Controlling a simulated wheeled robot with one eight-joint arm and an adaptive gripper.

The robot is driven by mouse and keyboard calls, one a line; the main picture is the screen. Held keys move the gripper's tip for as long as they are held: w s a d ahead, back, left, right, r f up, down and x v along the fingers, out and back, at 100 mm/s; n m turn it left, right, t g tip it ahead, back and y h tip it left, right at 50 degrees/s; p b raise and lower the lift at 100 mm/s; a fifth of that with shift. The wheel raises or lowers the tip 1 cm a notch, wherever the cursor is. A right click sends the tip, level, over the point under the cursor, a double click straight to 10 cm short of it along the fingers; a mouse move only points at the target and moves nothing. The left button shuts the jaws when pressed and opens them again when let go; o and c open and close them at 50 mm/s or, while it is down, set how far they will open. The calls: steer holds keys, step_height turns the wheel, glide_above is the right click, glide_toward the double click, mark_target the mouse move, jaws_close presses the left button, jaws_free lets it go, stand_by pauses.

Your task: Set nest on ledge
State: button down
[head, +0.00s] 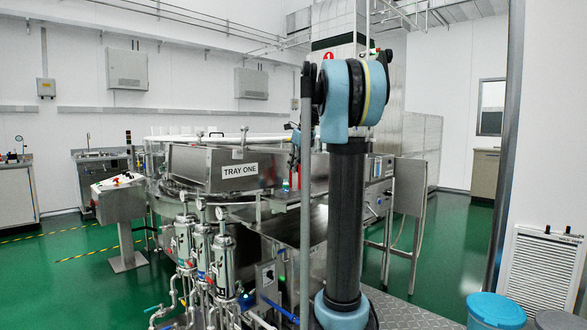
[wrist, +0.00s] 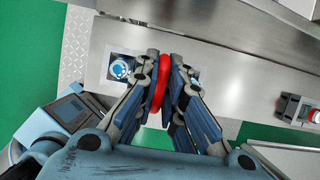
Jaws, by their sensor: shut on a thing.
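In the wrist view, my gripper (wrist: 163,66) is shut on a red rounded piece (wrist: 159,86), which I take for the nest. It is seen nearly edge-on, upright between the two fingers, with its faces mostly hidden. A flat steel surface (wrist: 235,65) lies beyond the fingers. I cannot tell for certain which steel edge is the ledge.
The steel washer (head: 205,168) labelled TRAY ONE fills the middle, with filter housings and pipes (head: 205,255) in front. A control pedestal (head: 122,200) stands left. A red button box (wrist: 292,107) is at right in the wrist view. Green floor (head: 60,290) is open at left.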

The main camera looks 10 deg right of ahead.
steer(key=c, duration=1.7)
jaws_free()
steer(key=shift+r, duration=0.1)
steer(key=v, duration=1.2)
steer(key=s+a+f+n+h, duration=0.1)
steer(key=s+f+n, duration=1.3)
steer(key=s+f, duration=0.6)
steer(key=s+a+f+n+g+h, duration=0.1)
steer(key=s+a+f+n, duration=0.1)
steer(key=s+f+n, duration=1.3)
steer(key=s+f, duration=0.5)
steer(key=f, duration=0.5)
steer(key=shift+a+f+h, duration=0.2)
steer(key=shift+f+h, duration=0.05)
steer(key=shift+h, duration=0.05)
